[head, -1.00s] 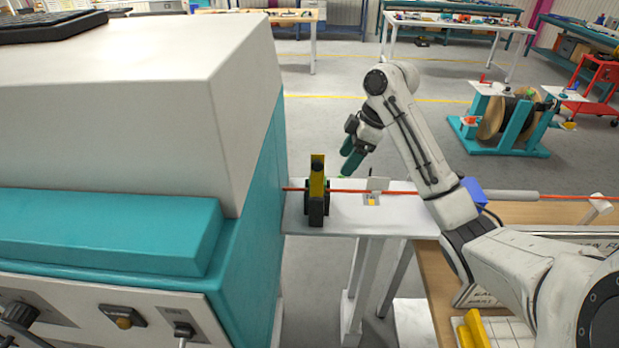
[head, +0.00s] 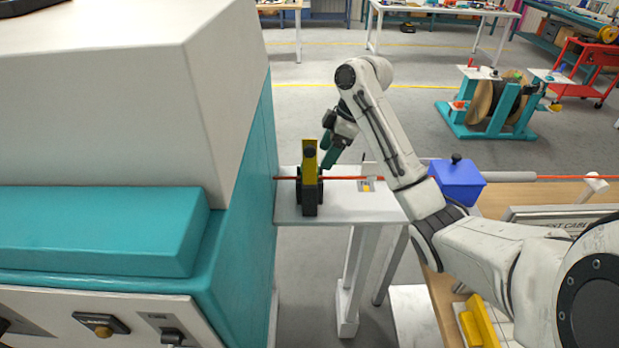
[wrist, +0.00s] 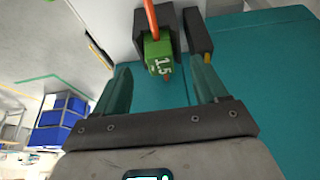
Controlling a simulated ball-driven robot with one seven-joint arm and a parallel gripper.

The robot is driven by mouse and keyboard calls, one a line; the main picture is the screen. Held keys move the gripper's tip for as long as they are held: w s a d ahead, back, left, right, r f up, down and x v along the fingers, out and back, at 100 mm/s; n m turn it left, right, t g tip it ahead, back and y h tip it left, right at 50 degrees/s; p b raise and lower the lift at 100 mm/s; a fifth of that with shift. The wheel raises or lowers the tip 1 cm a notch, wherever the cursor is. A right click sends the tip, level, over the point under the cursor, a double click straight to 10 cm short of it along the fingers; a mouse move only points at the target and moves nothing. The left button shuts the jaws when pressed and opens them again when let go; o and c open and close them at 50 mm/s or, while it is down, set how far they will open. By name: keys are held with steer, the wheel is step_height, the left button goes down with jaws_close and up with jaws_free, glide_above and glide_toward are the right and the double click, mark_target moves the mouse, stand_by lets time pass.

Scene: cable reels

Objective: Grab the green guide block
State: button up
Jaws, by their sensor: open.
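The green guide block (wrist: 158,55), marked 1.5, shows in the wrist view, seated against a dark holder (wrist: 140,22) with the red cable (wrist: 151,14) at it. I cannot make the block out in the head view. There the black stand with a yellow plate (head: 309,160) is on the small white table (head: 340,210). My gripper (head: 329,150) is just behind and right of this stand. In the wrist view my gripper (wrist: 161,76) is open and empty, one teal finger on each side of the block's lower end. I see no contact with the block.
A big teal and white machine (head: 265,150) stands close on the left. The red cable runs across the white table from the machine to the right. A blue box (head: 456,183) stands right of my arm. A dark upright piece (wrist: 197,31) is beside the holder.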

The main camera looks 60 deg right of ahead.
steer(key=shift+w+b+x, duration=0.15)
steer(key=shift+b+x, duration=1.1)
steer(key=shift+b, duration=0.2)
steer(key=shift+w+b+x, duration=0.15)
steer(key=shift+b+x, duration=1.15)
steer(key=shift+b, duration=0.1)
steer(key=shift+r, duration=0.15)
steer(key=c, duration=1.2)
